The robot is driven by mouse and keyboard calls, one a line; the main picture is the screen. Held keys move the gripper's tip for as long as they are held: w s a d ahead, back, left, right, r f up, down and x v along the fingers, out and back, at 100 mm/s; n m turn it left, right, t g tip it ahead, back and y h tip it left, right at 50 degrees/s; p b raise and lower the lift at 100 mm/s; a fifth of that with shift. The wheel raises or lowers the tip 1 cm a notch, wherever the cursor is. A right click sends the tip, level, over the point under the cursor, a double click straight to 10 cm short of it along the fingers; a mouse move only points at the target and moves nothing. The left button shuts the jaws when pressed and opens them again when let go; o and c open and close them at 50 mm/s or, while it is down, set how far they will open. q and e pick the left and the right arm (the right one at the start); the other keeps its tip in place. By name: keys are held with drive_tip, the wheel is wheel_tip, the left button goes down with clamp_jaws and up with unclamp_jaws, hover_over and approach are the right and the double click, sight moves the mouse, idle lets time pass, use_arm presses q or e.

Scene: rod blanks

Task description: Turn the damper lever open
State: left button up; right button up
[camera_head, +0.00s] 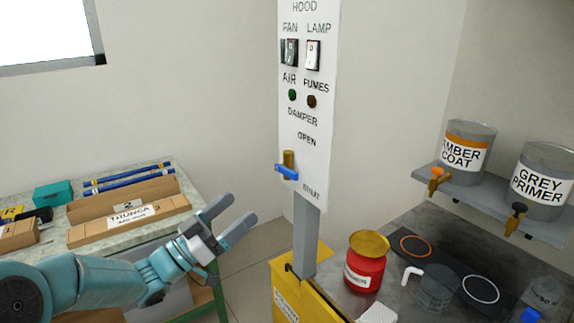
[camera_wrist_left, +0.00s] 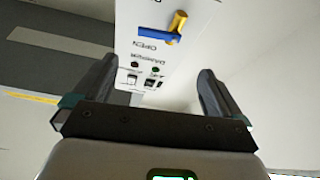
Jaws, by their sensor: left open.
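The damper lever (camera_head: 287,172) is a blue bar with a brass-coloured cylinder beside it, on the left edge of a white panel (camera_head: 313,120). The bar lies nearly level, between the word OPEN above and SHUT below. In the left wrist view the blue lever (camera_wrist_left: 158,36) shows upside down beyond the fingers. My left gripper (camera_head: 232,214) is open and empty, below and left of the lever and apart from it. Its two fingers also show in the left wrist view (camera_wrist_left: 157,70). My right gripper is not in view.
The panel also carries two switches (camera_head: 302,54) and two small lamps. A grey post (camera_head: 305,235) rises from a yellow box (camera_head: 310,300). A bench with cardboard trays (camera_head: 130,220) is at left. A red can (camera_head: 366,265) stands at right, below shelved paint tins (camera_head: 467,150).

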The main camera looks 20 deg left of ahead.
sight(284, 172)
use_arm(q)
drive_tip(key=p+x, duration=0.3)
drive_tip(key=x, duration=1.1)
drive_tip(key=shift+s+d+p, duration=0.1)
drive_tip(key=shift+s+p, duration=0.05)
drive_tip(key=shift+p, duration=0.2)
drive_tip(key=shift+w+d, duration=0.15)
drive_tip(key=shift+w, duration=0.15)
drive_tip(key=c, duration=1.2)
drive_tip(key=shift+r, duration=0.1)
